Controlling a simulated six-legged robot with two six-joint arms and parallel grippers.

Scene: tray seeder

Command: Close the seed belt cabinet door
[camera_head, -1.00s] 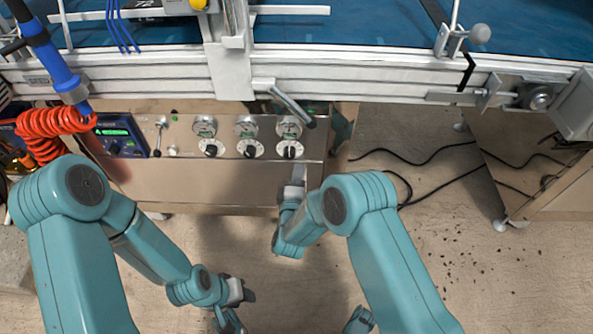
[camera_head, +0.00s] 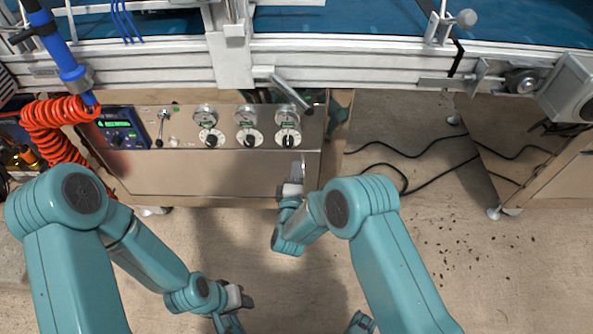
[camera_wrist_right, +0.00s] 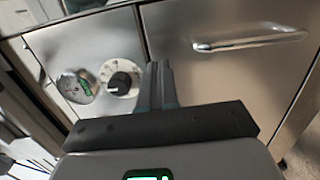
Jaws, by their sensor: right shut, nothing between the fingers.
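The seed belt cabinet door (camera_head: 200,174) is a plain steel panel below the control strip in the head view. In the right wrist view the door (camera_wrist_right: 225,85) fills the right half, with a bar handle (camera_wrist_right: 248,43) and a dark seam beside the control panel. Whether it sits fully flush, I cannot tell. My right gripper (camera_head: 292,180) is at the door's right end; its shut, empty fingers (camera_wrist_right: 157,70) overlap the seam in the wrist view. Contact is unclear. My left gripper (camera_head: 240,305) hangs low over the floor, clear of the door; its fingers are unclear.
The control panel (camera_head: 178,122) carries gauges, knobs and a small display. The conveyor frame (camera_head: 140,68) runs above, with a lever (camera_head: 292,94) jutting down. A coiled red hose (camera_head: 58,125) hangs left. Black cables (camera_head: 410,158) lie on the floor at right, before another cabinet (camera_head: 545,180).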

